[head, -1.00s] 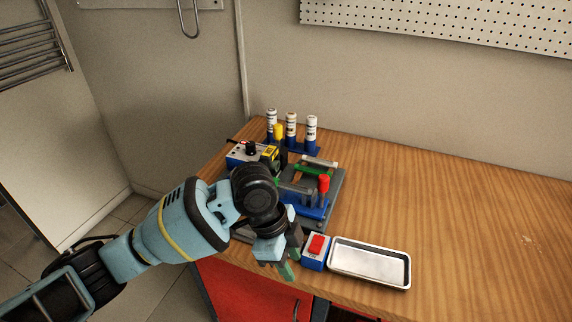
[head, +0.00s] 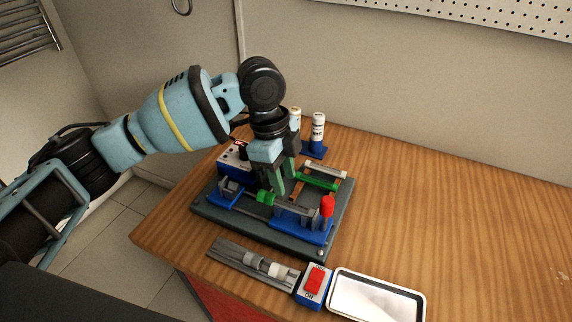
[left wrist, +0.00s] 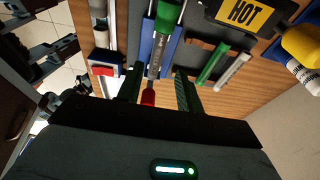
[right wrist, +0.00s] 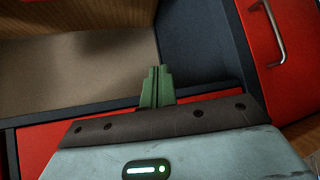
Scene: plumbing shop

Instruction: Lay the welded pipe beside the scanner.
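A grey pipe (head: 293,209) with a green fitting (head: 265,197) lies across blue holders on a dark fixture plate (head: 230,217). My left gripper (head: 278,184) is above the fixture, pointing down just behind the pipe. In the left wrist view its fingers (left wrist: 160,88) are apart, with the pipe (left wrist: 154,65) visible beyond the gap and nothing held. My right gripper (right wrist: 157,88) has its fingers together, empty, in front of the red cabinet. I cannot tell which object is the scanner.
A blue switch box (head: 313,285) with a red button and a metal tray (head: 376,296) stand at the front edge. A grey rail (head: 228,252) holds pale cylinders. White-labelled bottles (head: 318,128) stand behind. A yellow HOT sign (left wrist: 245,15) is near the fixture. The table's right side is clear.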

